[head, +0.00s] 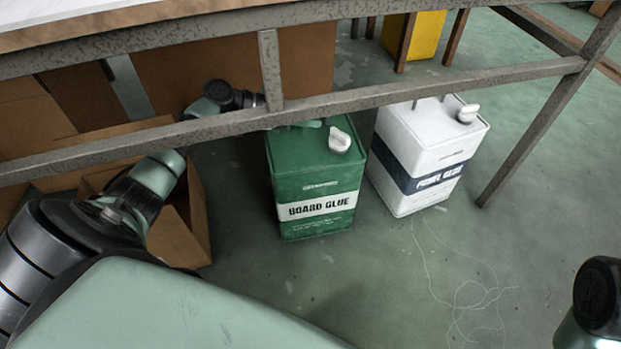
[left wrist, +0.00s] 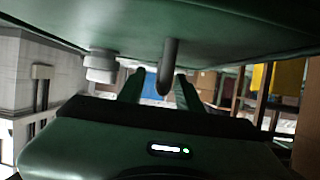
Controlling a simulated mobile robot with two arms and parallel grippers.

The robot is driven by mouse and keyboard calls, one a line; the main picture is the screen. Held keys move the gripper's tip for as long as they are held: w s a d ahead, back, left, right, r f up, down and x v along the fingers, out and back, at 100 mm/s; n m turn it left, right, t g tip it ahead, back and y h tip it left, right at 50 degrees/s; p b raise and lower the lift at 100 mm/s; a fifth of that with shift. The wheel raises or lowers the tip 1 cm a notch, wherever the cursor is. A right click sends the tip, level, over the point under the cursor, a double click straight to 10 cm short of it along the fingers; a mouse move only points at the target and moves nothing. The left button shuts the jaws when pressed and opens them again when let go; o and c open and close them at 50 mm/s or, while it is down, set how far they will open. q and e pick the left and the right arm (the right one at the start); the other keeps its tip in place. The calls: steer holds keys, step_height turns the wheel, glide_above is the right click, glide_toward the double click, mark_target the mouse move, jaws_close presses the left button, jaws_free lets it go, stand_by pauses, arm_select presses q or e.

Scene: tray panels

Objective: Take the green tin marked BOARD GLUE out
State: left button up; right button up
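The green tin marked BOARD GLUE (head: 313,190) stands upright on the floor behind the bench's lower rail, its white cap (head: 340,140) at the top. The rail hides part of its top. My left arm reaches behind the rail, and my left gripper (head: 303,124) is at the tin's top, largely hidden in the head view. In the left wrist view, its two fingers (left wrist: 158,90) are apart, with the tin's handle (left wrist: 169,62) in line with the gap between them. I see no finger touching the handle. My right gripper is out of view.
A white tin with a blue band (head: 425,155) stands close on the right. Metal rails (head: 400,93) cross in front of and above the tins. An open cardboard box (head: 188,220) is on the left. A yellow container (head: 428,35) stands behind. The floor in front is clear.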

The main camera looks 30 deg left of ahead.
arm_select(q)
jaws_close()
stand_by(1.4)
steer(key=shift+w+r, duration=0.1)
steer(key=shift+r, duration=0.15)
